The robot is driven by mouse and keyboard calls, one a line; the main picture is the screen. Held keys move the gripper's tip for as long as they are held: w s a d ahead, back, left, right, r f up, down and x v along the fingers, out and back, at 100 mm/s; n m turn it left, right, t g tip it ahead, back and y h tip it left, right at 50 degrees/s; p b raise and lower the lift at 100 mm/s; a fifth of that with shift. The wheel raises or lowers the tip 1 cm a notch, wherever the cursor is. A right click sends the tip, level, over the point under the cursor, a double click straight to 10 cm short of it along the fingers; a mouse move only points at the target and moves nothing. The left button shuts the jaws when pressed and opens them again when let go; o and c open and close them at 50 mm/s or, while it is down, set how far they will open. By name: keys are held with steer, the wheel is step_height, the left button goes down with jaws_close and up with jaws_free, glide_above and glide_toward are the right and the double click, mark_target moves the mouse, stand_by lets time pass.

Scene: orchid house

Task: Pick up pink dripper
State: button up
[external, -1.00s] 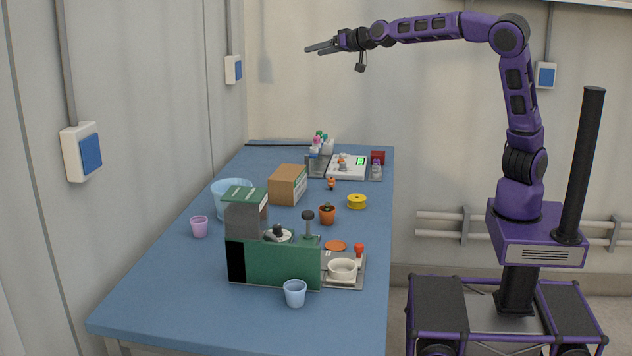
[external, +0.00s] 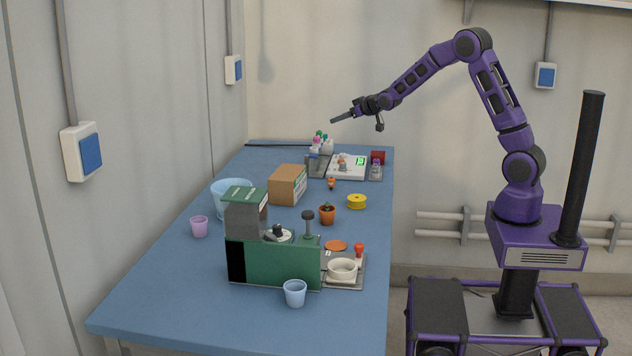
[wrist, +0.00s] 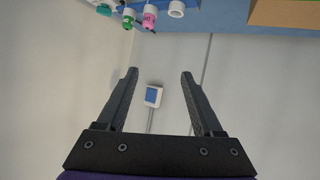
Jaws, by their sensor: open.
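A small pink bottle (wrist: 149,18), most likely the pink dripper, hangs upside down at the top of the wrist view beside a green bottle (wrist: 128,18). In the external view the pink one (external: 315,148) stands in a cluster of bottles at the far end of the blue table. My gripper (external: 334,120) is in the air above that far end, apart from the bottles. In the wrist view my gripper (wrist: 159,73) has its two fingers spread with nothing between them.
A white scale (external: 347,174) with a green display and a dark red box (external: 378,157) stand near the bottles. A cardboard box (external: 287,185), yellow spool (external: 357,201) and green machine (external: 275,264) are nearer. A pinkish-purple cup (external: 199,228) stands at left.

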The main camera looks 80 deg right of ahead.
steer(key=y, duration=0.1)
glide_toward(317, 148)
steer(key=w+d+f+t, duration=0.1)
steer(key=w+d+f, duration=0.2)
steer(key=w+d, duration=0.2)
steer(key=shift+w+t, duration=0.3)
steer(key=shift+w, duration=0.25)
jaws_close()
stand_by(0.7)
